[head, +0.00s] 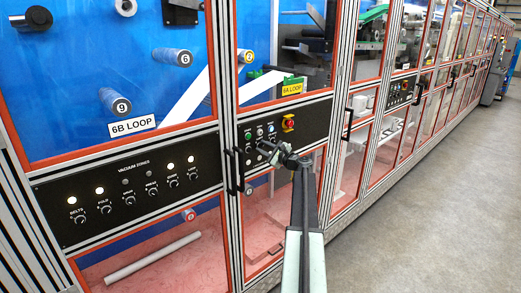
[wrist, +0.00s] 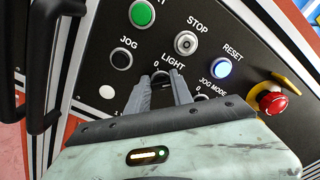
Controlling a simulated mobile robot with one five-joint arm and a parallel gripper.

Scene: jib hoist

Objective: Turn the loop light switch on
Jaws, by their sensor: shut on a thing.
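The loop light switch (wrist: 161,75) is a dark rotary knob on the black panel, below the word LIGHT and a 0 mark. In the wrist view my gripper (wrist: 164,84) has one grey finger on each side of the knob and is shut on it. The fingers hide much of the knob, so I cannot tell which way it points. In the head view my gripper (head: 267,150) is at the small control panel under the 6A LOOP sign, and it hides the switch there.
Around the switch are the JOG button (wrist: 121,59), the STOP button (wrist: 186,43), the lit RESET button (wrist: 223,67), the JOG MODE knob (wrist: 202,98) and a red emergency stop (wrist: 271,102). Black door handles (head: 234,172) stand left of the panel. Open floor (head: 430,200) lies to the right.

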